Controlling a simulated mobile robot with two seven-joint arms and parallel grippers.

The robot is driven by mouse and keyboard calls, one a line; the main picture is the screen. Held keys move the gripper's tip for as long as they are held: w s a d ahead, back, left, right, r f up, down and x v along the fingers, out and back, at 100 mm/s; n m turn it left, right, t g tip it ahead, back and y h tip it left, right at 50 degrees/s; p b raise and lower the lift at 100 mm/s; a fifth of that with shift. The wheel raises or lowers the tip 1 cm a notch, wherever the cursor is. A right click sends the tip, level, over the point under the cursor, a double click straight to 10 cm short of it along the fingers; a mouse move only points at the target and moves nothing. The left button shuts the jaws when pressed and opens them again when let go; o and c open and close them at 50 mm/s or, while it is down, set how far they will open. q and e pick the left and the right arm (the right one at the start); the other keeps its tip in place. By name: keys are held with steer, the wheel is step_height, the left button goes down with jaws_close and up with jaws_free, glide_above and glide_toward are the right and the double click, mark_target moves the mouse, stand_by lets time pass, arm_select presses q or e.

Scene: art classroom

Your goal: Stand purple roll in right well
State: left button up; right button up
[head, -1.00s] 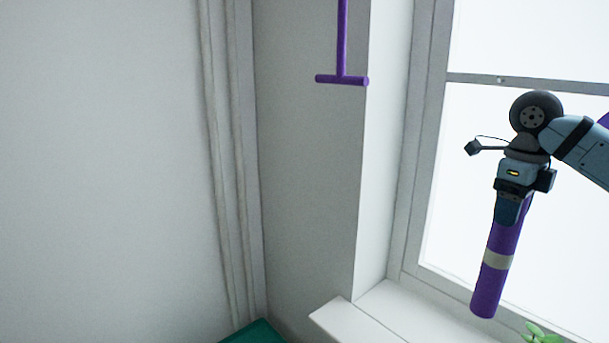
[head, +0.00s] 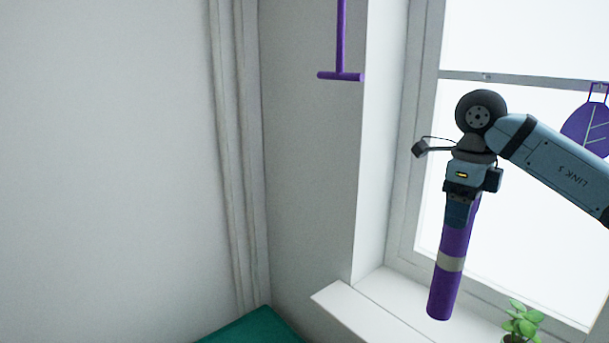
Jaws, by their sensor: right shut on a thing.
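My right gripper (head: 459,212) is at the right of the head view, pointing down in front of the window. It is shut on the upper part of the purple roll (head: 453,241). The roll is a long purple cylinder with a pale grey band (head: 450,261) around its middle. It hangs nearly upright, its lower end tilted slightly to the left, and appears held in the air. My left gripper is not in view. The right well is not in view.
A white window sill (head: 377,307) runs below the roll, with a green potted plant (head: 521,320) at its right. A green surface (head: 255,329) shows at the bottom. A purple T-shaped bar (head: 340,76) hangs above, and a purple leaf-shaped thing (head: 588,127) is at the right edge.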

steer(key=s+a+n, duration=0.1)
steer(key=a, duration=0.6)
steer(key=s+a+f+n, duration=0.3)
steer(key=s+f+n, duration=0.1)
steer(key=f+n, duration=0.5)
steer(key=s+a+f+n, duration=0.3)
steer(key=s+f+n, duration=0.2)
steer(key=f+n, duration=0.45)
steer(key=s+a+f+n, duration=0.2)
steer(key=s+f+n, duration=0.2)
steer(key=f+n, duration=0.5)
steer(key=w+d+m+p, duration=0.1)
steer(key=w+d, duration=0.1)
steer(key=d, duration=1)
steer(key=shift+r+p, duration=0.3)
steer(key=shift+r, duration=0.1)
steer(key=shift+s+d+m, duration=0.1)
steer(key=shift+d+m, duration=0.05)
steer(key=shift+m, duration=0.1)
